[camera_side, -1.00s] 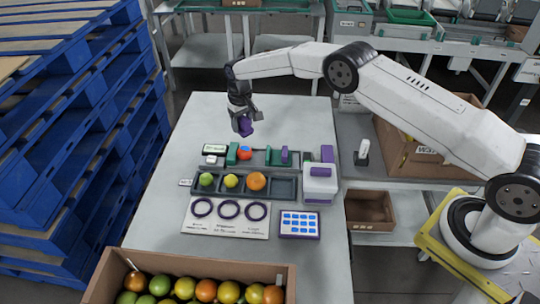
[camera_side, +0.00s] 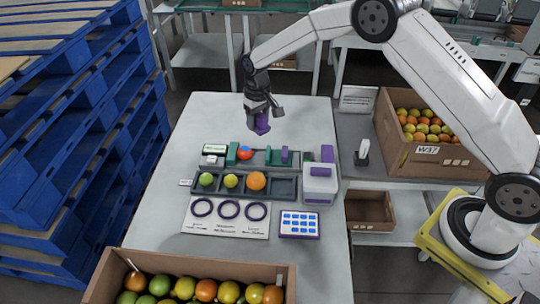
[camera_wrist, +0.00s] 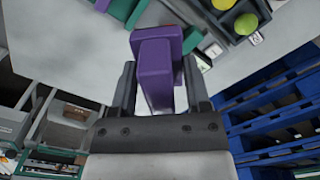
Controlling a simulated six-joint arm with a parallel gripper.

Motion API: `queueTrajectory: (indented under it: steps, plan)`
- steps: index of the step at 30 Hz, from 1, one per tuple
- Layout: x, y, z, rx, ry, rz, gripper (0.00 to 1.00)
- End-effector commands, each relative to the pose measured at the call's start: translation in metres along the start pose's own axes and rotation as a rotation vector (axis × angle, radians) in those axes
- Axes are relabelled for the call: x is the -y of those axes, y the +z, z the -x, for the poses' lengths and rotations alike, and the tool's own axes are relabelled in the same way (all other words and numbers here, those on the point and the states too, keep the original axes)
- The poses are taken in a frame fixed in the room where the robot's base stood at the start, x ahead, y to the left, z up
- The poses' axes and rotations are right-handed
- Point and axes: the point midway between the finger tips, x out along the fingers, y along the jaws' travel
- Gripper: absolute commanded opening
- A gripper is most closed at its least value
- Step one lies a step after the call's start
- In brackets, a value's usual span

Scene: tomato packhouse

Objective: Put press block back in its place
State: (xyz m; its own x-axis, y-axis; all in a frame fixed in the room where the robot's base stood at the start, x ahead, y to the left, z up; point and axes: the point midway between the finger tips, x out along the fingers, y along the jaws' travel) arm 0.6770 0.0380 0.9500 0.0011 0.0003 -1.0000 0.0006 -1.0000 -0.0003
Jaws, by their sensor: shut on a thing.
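The purple press block (camera_side: 261,124) hangs in my gripper (camera_side: 260,104), held in the air above the back part of the white table (camera_side: 160,205). In the wrist view the block (camera_wrist: 154,68) is between the two fingers of my gripper (camera_wrist: 158,80), which are shut on it. I cannot tell which spot belongs to the press block.
A dark tray (camera_side: 286,188) with several tomatoes, a white box with a purple top (camera_side: 320,184), a ring card (camera_side: 227,230) and a blue-celled pad (camera_side: 299,224) lie nearer. A tomato carton (camera_side: 183,263) is in front. The table's back is clear.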

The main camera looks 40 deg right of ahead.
Motion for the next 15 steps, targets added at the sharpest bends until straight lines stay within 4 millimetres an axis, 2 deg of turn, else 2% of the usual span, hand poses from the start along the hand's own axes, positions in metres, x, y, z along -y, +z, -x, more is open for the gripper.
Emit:
queueTrajectory:
  steps: [15]
  plan:
    - [-0.009, 0.077, 0.001, 0.001, 0.0, 0.0, 0.19]
